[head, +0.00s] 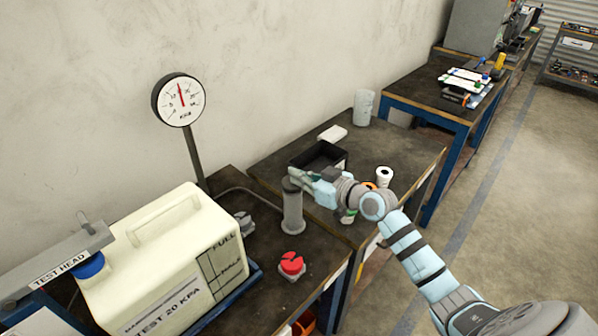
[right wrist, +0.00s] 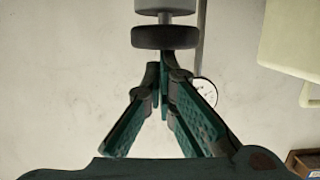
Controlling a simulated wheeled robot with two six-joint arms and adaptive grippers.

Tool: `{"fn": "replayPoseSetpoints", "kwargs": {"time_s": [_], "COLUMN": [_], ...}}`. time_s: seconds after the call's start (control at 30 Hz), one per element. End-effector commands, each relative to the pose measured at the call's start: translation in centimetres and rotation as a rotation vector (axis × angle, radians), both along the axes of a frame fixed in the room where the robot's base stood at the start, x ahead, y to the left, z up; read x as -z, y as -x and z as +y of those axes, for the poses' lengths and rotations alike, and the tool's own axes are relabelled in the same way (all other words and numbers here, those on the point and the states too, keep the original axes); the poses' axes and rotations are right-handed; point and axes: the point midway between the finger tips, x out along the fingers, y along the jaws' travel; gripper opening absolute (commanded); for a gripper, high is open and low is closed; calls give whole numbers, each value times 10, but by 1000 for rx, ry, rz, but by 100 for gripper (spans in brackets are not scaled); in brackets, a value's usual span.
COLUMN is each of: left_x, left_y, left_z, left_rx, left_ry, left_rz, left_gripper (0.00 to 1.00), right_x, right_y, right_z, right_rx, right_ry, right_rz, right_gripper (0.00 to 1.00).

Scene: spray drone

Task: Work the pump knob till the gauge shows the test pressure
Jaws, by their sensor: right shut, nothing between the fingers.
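The pump (head: 292,212) is an upright grey cylinder on the bench with a dark round knob (head: 291,184) on top. In the right wrist view, which is upside down, the knob (right wrist: 165,37) stands off the pump body on a short shaft. My right gripper (head: 298,175) is shut and empty, its fingertips close over the knob top; I cannot tell whether they touch. The fingertips also show in the right wrist view (right wrist: 163,78). The gauge (head: 180,99) is a white dial on a post; its red needle points almost straight up, slightly left. My left gripper is out of view.
A cream tank (head: 165,255) labelled "TEST 20 KPA" stands left of the pump, beside a grey test head bar (head: 60,258). A red valve knob (head: 291,262) and a grey one (head: 243,222) are nearby. A black tray (head: 318,155) lies behind the gripper.

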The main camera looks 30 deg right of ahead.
Motion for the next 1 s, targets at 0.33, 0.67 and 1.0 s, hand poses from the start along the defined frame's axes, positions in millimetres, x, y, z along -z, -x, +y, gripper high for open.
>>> {"fn": "replayPoseSetpoints", "kwargs": {"time_s": [0.33, 0.67, 1.0], "left_x": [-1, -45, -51], "left_y": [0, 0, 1], "left_z": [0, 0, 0], "left_rx": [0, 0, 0], "left_ry": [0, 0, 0], "left_rz": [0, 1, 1], "left_gripper": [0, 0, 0], "right_x": [2, -48, -60], "right_y": [1, 5, 77], "right_z": [-1, -2, -26], "right_rx": [0, 2, 0], "right_ry": [2, 7, 8], "right_rz": [9, 7, 9], "right_gripper": [0, 0, 0]}}
